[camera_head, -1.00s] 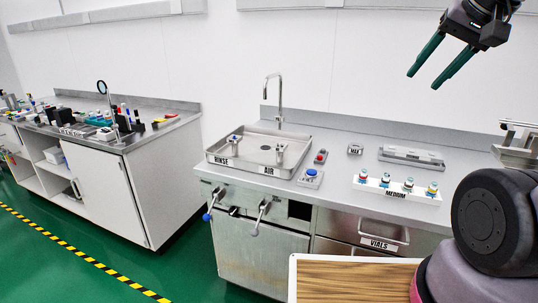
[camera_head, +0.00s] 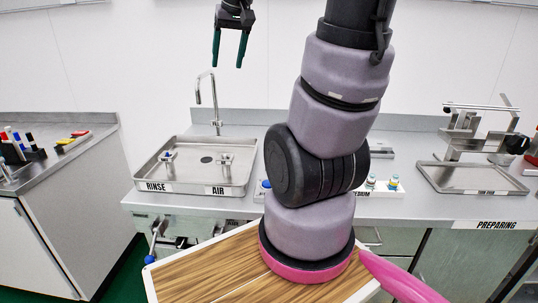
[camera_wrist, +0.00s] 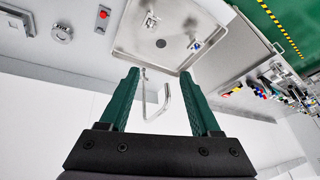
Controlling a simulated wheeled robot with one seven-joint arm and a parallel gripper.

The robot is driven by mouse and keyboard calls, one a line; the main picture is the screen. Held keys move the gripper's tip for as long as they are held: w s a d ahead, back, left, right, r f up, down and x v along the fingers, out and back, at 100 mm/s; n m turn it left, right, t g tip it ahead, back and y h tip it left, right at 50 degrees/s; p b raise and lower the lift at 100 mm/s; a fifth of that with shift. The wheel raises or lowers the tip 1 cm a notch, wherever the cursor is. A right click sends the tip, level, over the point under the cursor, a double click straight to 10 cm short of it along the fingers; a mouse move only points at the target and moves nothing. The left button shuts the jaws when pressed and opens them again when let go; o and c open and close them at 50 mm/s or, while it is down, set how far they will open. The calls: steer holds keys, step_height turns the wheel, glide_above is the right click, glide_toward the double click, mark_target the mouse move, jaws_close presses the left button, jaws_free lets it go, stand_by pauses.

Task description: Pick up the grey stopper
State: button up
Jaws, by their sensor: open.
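My gripper (camera_head: 228,60) is open and empty, its two green fingers hanging high in front of the white wall, above the tap. In the wrist view my gripper (camera_wrist: 158,75) has nothing between its fingers except the view of the tap and sink behind. I cannot make out the grey stopper for certain. A round grey piece (camera_wrist: 62,33) lies on the counter at the upper left of the wrist view; I cannot tell whether it is the stopper. My arm hides the middle of the counter in the head view.
The steel sink tray (camera_head: 193,187), marked RINSE and AIR, holds two small fixtures. The tap (camera_head: 213,105) rises behind it. A red button (camera_wrist: 103,13) is beside the tray. Vials (camera_head: 382,183) show right of my arm. A metal tray (camera_head: 470,188) is farther right.

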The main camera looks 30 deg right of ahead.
steer(key=w+d+f+n+g, duration=0.2)
steer(key=w+d+f+g, duration=0.1)
steer(key=w+d+f, duration=1.1)
steer(key=d+f, duration=0.3)
steer(key=f, duration=0.3)
steer(key=d+f+n+g, duration=0.1)
steer(key=d+f, duration=0.2)
steer(key=f, duration=0.4)
steer(key=w+d+f+n+g, duration=0.1)
steer(key=d+f, duration=0.2)
steer(key=f, duration=0.4)
steer(key=shift+w+d+f, duration=0.1)
steer(key=shift+d+f, duration=0.05)
steer(key=shift+f, duration=0.05)
steer(key=shift+w+d+f, duration=0.1)
steer(key=shift+d+f, duration=0.05)
steer(key=shift+f, duration=1.25)
steer(key=shift+d+f, duration=0.1)
steer(key=shift+f, duration=1.25)
steer(key=shift+c, duration=0.3)
jaws_close()
